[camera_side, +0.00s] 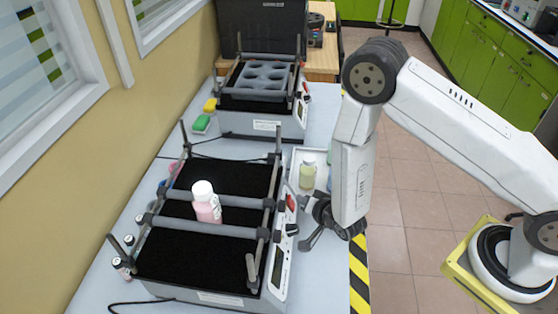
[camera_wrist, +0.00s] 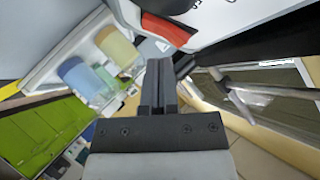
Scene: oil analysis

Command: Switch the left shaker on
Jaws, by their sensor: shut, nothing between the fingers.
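The near shaker (camera_side: 205,262) has a black platform with grey clamp bars and a white front panel. A red switch (camera_side: 292,202) sits on that panel; it also shows large at the top of the wrist view (camera_wrist: 167,31). I cannot tell the switch's position. My gripper (camera_side: 305,204) is beside the panel, close to the switch. In the wrist view my gripper's fingers (camera_wrist: 158,70) are together and empty, with the tips just below the red switch; contact cannot be told. A second shaker (camera_side: 262,122) stands farther back, with a grey holder on top.
A pink bottle with a white cap (camera_side: 206,203) stands between the near shaker's bars. A white tray (camera_side: 296,165) with a yellowish bottle (camera_side: 307,172) is behind my gripper. Small vials (camera_side: 122,267) stand left of the shaker. The striped table edge (camera_side: 359,270) lies to the right.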

